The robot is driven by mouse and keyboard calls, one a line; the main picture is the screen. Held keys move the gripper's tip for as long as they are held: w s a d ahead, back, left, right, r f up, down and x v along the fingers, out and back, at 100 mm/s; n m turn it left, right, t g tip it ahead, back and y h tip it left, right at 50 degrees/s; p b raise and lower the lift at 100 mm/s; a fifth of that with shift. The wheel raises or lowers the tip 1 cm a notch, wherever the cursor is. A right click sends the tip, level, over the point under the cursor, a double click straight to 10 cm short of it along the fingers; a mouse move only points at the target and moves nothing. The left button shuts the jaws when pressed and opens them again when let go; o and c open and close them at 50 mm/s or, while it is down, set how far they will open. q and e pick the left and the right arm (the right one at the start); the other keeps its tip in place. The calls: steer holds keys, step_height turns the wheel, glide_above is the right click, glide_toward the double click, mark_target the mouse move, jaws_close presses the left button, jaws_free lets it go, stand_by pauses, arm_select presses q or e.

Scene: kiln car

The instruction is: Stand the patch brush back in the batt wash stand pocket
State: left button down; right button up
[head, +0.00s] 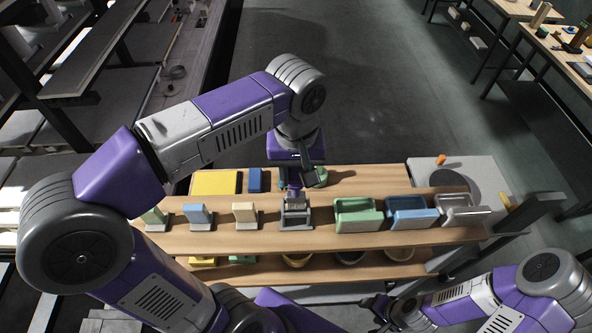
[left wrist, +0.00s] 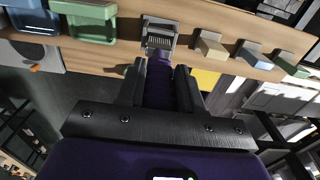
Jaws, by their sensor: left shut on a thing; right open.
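My left gripper (head: 293,182) points down over the upper shelf board, just behind the grey batt wash stand (head: 295,222). In the left wrist view its two dark fingers (left wrist: 160,88) are shut on the purple ribbed patch brush (left wrist: 159,75). The brush's far end reaches the near edge of the grey stand (left wrist: 161,27). I cannot tell whether its tip is inside the pocket, as the end is partly hidden. My right gripper (head: 380,308) is open and empty, low at the bottom of the head view, apart from the shelf.
Right of the stand are a green bin (head: 358,226), a blue bin (head: 411,225) and a grey bin (head: 462,221). Left are small upright blocks in holders, including a blue one (head: 196,214). A yellow slab (head: 214,183) lies behind. More items sit on the lower board.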

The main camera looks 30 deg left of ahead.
mark_target(296, 191)
arm_select(q)
step_height(296, 191, down, 7)
steer(key=b, duration=0.4)
steer(key=shift+r+b, duration=0.2)
steer(key=shift+b, duration=0.1)
stand_by(3.2)
steer(key=c, duration=0.6)
jaws_free()
steer(key=shift+c, duration=0.2)
steer(key=shift+r, duration=0.15)
steer(key=shift+r+p, duration=3.65)
steer(key=shift+r, duration=0.3)
